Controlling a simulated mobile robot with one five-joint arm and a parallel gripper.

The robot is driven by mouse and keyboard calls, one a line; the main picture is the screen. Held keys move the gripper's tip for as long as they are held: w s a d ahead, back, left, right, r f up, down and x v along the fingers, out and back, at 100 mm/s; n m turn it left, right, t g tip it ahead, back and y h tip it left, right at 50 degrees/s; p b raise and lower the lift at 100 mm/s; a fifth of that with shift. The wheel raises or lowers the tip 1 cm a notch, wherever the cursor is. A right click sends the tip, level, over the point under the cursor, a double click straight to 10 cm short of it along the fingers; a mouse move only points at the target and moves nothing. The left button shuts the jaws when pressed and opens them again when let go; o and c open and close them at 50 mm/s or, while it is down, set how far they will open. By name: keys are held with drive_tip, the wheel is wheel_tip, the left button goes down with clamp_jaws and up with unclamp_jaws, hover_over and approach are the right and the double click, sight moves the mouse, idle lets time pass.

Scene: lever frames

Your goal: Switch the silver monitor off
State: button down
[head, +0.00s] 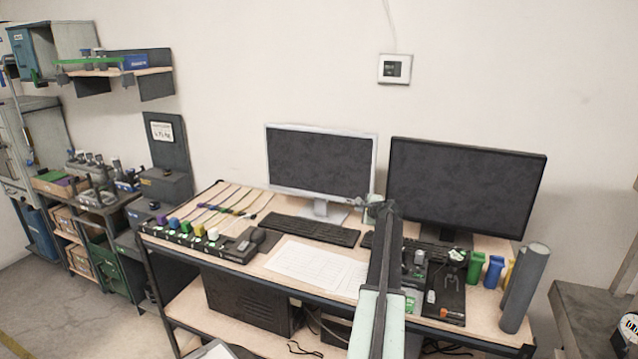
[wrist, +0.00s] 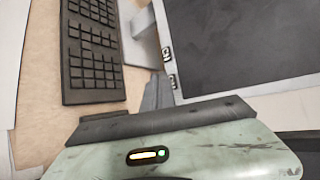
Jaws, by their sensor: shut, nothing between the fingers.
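The silver monitor (head: 320,192) stands at the back of the desk, left of a black one. Its screen looks dark grey. In the wrist view its silver bezel (wrist: 220,91) fills the upper right, turned on its side. My gripper (head: 378,207) is in front of the monitor's lower right corner. In the wrist view my gripper (wrist: 157,92) is shut and empty, its tip just beside the buttons. I cannot tell whether it touches the bezel.
The black monitor (head: 465,188) stands close on the right. A black keyboard (head: 310,230) lies below the silver monitor, and also shows in the wrist view (wrist: 92,50). White papers (head: 305,262) lie in front. Coloured blocks (head: 195,230) line the left; a grey cylinder (head: 525,288) stands right.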

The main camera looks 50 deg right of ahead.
drive_tip(key=a, duration=0.2)
drive_tip(key=s+a, duration=0.1)
drive_tip(key=a, duration=0.2)
drive_tip(key=shift+s+a, duration=0.3)
drive_tip(key=shift+s, duration=0.05)
